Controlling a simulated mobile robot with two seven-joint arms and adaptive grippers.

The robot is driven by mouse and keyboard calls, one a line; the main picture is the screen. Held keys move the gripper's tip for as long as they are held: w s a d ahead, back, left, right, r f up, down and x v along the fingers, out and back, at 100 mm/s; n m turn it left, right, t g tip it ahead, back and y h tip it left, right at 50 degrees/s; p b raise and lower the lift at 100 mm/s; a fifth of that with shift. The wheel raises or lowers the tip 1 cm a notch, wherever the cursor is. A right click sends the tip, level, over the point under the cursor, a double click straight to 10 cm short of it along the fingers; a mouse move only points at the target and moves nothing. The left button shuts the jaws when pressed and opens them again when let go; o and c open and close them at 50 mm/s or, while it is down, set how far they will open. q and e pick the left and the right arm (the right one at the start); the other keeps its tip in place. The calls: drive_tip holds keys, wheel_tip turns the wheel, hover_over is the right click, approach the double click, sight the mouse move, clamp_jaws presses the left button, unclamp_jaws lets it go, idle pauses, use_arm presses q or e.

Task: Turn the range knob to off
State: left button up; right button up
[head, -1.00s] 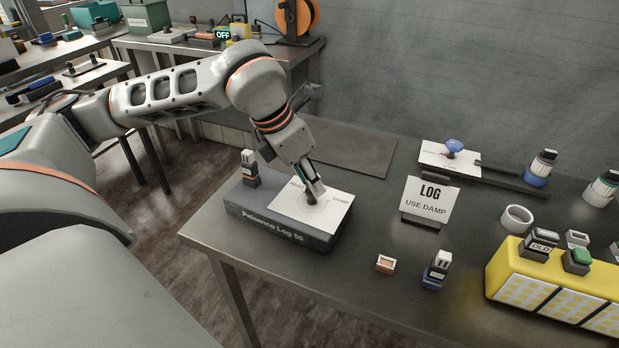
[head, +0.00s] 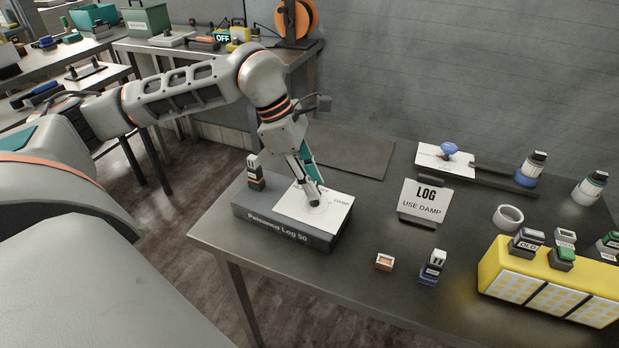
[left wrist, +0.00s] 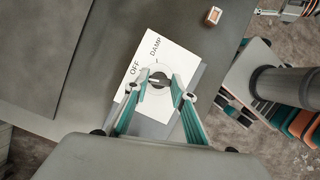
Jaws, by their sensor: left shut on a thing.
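The range knob (left wrist: 157,78) is a small dark knob on the white dial plate (head: 290,208) of the grey Peisance Log 50 box (head: 280,232). In the left wrist view the words OFF and DAMP stand on the plate (left wrist: 176,58), beside the knob. My left gripper (head: 315,197) points down onto the plate from above. Its fingertips also show in the left wrist view (left wrist: 161,84), one on each side of the knob, shut on it. The fingers mostly hide the knob in the head view, and I cannot tell which label it points at.
A small black-and-white item (head: 254,172) stands at the back left of the box. A LOG USE DAMP sign (head: 427,199) stands to the right.

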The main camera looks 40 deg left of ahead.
use_arm(q)
drive_tip(key=shift+r+m+g+p, duration=0.15)
drive_tip(key=shift+m+g+p, duration=0.3)
drive_tip(key=shift+m, duration=0.55)
drive_tip(key=shift+w+m+p, duration=0.1)
drive_tip(key=shift+m+p, duration=0.2)
drive_tip(key=shift+m, duration=0.2)
use_arm(e)
drive_tip(key=shift+s+a+r, duration=0.2)
drive_tip(key=shift+s+r, duration=0.15)
drive_tip(key=shift+s, duration=0.1)
drive_tip(key=shift+r, duration=0.1)
drive_tip(key=shift+w+r, duration=0.1)
drive_tip(key=shift+w, duration=0.1)
use_arm(q)
drive_tip(key=o, duration=1.1)
drive_tip(key=v, duration=1.2)
drive_tip(key=shift+w+a, duration=0.1)
drive_tip(key=shift+a, duration=0.05)
